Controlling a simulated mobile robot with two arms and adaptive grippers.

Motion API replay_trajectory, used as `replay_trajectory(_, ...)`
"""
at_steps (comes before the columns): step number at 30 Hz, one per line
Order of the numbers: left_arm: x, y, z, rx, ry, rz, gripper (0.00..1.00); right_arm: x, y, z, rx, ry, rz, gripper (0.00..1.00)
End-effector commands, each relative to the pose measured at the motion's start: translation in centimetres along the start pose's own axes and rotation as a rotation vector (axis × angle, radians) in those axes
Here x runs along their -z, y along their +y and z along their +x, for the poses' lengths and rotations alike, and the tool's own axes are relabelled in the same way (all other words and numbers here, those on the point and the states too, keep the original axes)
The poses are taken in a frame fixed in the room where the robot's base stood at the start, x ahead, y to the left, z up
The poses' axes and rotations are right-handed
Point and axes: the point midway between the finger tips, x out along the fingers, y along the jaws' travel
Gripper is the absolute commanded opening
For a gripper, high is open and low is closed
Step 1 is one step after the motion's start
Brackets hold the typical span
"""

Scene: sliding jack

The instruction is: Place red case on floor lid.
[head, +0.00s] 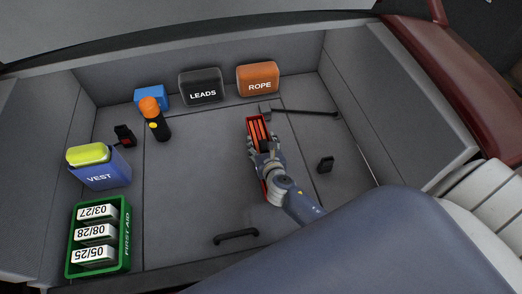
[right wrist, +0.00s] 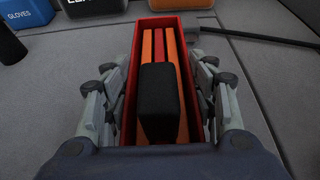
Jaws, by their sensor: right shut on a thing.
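The red case (head: 256,124) is a long, narrow, open box over the middle of the grey boot floor. It holds orange and red strips, and a black block (right wrist: 160,103) lies on them in the right wrist view. My right gripper (head: 264,160) is shut on the red case (right wrist: 128,110), with a finger on each long side. I cannot tell whether the case touches the floor. The floor lid (head: 190,190) is the grey panel with a black handle (head: 236,237) near its front edge. My left gripper is not in view.
A LEADS bag (head: 200,86), a ROPE bag (head: 258,79) and a blue box (head: 152,97) stand along the back. A torch (head: 155,118), a VEST box (head: 100,168) and a green first aid crate (head: 126,240) are left.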

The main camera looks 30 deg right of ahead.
Motion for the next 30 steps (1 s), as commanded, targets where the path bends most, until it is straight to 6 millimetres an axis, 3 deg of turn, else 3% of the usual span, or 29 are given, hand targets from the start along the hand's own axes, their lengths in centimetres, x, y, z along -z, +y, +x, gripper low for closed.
replay_trajectory(1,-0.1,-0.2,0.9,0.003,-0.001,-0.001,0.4,1.2,0.0,0.5,0.002,0.001,0.0,0.28)
replay_trajectory(4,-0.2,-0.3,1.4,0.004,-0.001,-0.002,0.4,2.2,0.0,0.9,0.001,0.001,0.001,0.28)
replay_trajectory(17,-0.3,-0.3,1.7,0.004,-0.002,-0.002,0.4,2.8,0.0,1.2,0.0,-0.001,-0.001,0.28)
replay_trajectory(18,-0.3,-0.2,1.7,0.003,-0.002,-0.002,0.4,2.9,0.0,1.1,0.0,0.002,0.0,0.57)
replay_trajectory(20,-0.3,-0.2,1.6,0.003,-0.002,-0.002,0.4,2.8,0.0,1.1,0.001,0.002,0.0,0.71)
replay_trajectory(30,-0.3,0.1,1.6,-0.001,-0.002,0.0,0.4,2.8,0.0,1.1,0.001,0.002,-0.001,0.73)
